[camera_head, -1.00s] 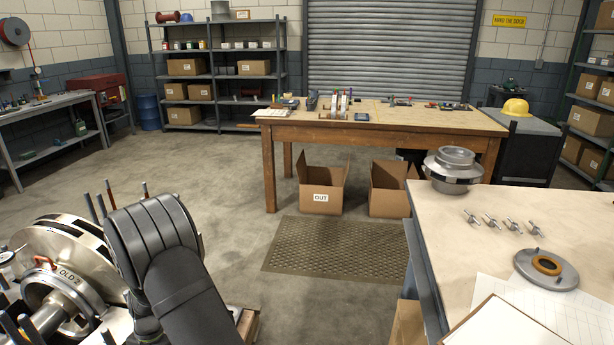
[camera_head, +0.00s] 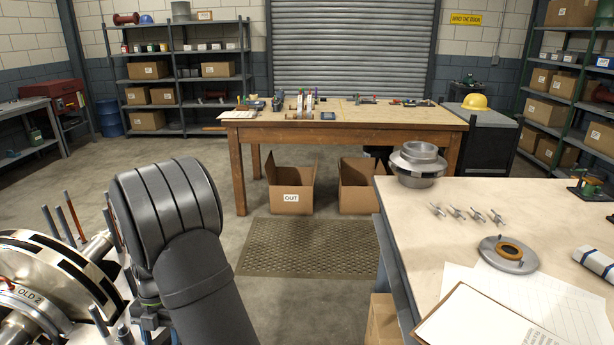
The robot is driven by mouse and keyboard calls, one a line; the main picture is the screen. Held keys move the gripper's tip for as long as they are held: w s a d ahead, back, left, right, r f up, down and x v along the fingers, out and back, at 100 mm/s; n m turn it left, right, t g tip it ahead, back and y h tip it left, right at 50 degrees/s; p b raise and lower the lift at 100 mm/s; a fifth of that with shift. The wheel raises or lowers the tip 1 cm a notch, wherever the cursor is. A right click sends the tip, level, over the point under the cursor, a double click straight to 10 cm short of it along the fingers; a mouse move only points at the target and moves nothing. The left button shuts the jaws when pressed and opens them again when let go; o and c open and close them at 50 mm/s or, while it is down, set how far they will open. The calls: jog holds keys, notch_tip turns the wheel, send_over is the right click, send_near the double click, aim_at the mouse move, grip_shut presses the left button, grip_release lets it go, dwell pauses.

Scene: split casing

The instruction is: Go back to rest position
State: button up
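My dark grey arm (camera_head: 185,245) rises from the lower edge, left of centre, its rounded elbow on top. My gripper itself cannot be made out; a small dark part with a green patch shows low behind the arm's left side. Left of the arm is the split casing (camera_head: 45,262), a metal body marked "OLD 2", with several upright studs around it, cut off by the picture's edge. A finned metal part (camera_head: 417,166) stands on the right-hand bench (camera_head: 410,215). Several small wing-like fasteners (camera_head: 467,213) and a round flange with a brown ring (camera_head: 508,252) lie there too.
The bench also carries paper sheets, a clipboard (camera_head: 492,322) and a rolled cloth (camera_head: 597,262). A wooden table (camera_head: 345,132) stands at the back, with open boxes, one marked "OUT" (camera_head: 291,203), below it. The floor mat (camera_head: 305,247) between arm and bench is clear.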

jog(key=shift+w+a+f+n+h, duration=0.3)
jog(key=shift+w+a+n, duration=0.9)
jog(key=shift+a, duration=2.1)
jog(key=shift+w+a+f+n+h, duration=0.1)
jog(key=shift+w+a+f+n, duration=0.3)
jog(key=shift+w+a, duration=2.25)
jog(key=shift+w+a+f+n+h, duration=0.3)
jog(key=shift+w+a+n, duration=0.55)
jog(key=shift+a, duration=3.1)
jog(key=shift+f, duration=0.1)
